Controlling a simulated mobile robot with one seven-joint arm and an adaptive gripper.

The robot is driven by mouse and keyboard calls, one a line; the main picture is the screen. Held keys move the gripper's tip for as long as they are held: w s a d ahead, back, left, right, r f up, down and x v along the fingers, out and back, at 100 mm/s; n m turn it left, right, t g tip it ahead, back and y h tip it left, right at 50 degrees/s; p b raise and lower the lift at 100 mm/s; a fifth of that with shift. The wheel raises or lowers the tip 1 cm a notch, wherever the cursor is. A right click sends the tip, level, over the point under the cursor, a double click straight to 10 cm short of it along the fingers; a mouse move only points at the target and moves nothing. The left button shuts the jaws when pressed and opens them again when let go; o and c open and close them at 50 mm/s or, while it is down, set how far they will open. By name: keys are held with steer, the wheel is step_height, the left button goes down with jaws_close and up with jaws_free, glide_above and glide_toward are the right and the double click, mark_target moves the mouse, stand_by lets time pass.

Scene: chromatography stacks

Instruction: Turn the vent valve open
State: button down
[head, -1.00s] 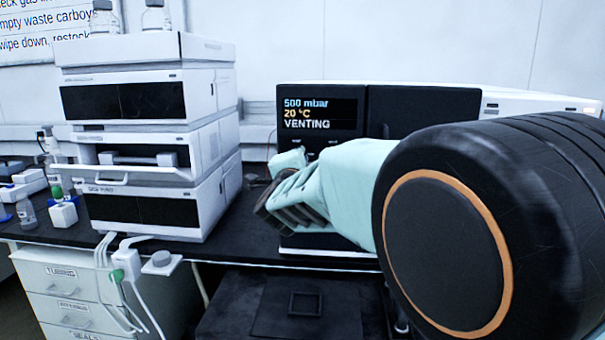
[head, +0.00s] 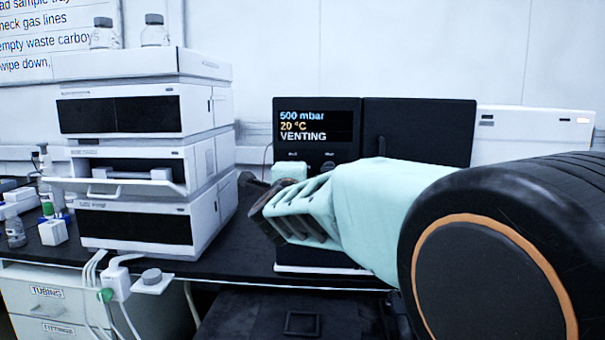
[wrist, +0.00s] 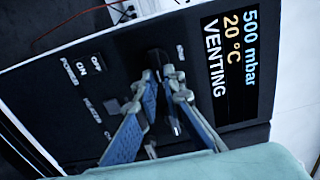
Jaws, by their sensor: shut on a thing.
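The black oven-like unit with a display (head: 317,122) stands on the bench and reads 500 mbar, 20 °C, VENTING. Its front panel also shows in the wrist view (wrist: 100,105), with POWER and HEATER labels and ON and OFF marks. My gripper (wrist: 165,80) is at this panel, its blue-grey fingers shut on the dark vent valve handle (wrist: 176,128). The fingers hide part of the handle, so its exact angle is hard to tell. In the head view my gripper (head: 268,205) is in front of the unit's lower front, and the valve is hidden there.
A white chromatography stack (head: 140,160) stands to the left, with bottles (head: 155,32) on top. A small white box with a grey knob (head: 152,278) and tubes hang at the bench edge. A white unit (head: 535,133) stands behind my arm. Dark bench top (head: 235,250) lies between stack and unit.

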steer(key=c, duration=2)
jaws_free()
steer(key=shift+c, duration=0.2)
steer(key=s, duration=0.7)
steer(key=shift+s+a, duration=0.15)
steer(key=shift+s, duration=0.1)
